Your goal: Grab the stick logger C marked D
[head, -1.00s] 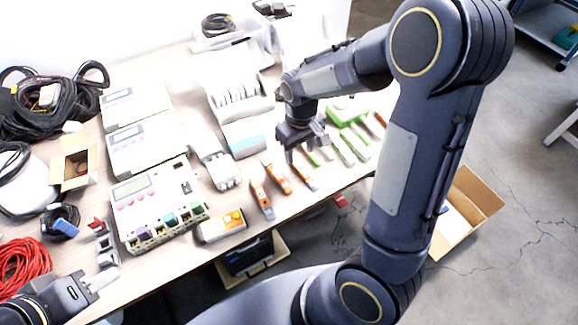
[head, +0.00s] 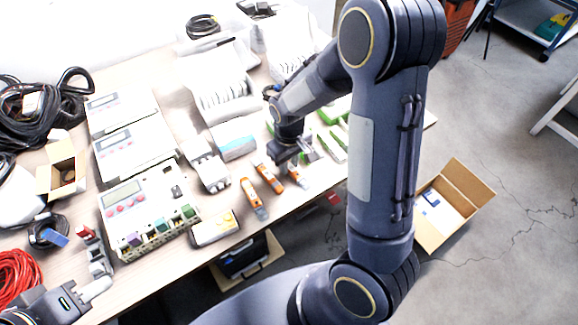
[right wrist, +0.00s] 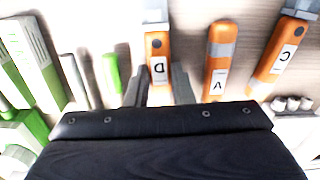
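The stick logger marked D (right wrist: 159,60) is orange with a white label and a light end; in the head view it is the orange stick (head: 298,176) partly under my right gripper. My right gripper (head: 292,158) points down over it. In the right wrist view my right gripper (right wrist: 159,88) has its fingers apart, one on each side of the D stick; I cannot tell whether they touch it. Orange sticks marked V (right wrist: 218,62) and C (right wrist: 279,60) lie beside it. My left gripper (head: 97,288) is at the lower left, its opening unclear.
Green and white sticks (right wrist: 38,62) lie close on the other side of D. An open carton (head: 455,205) is on the floor.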

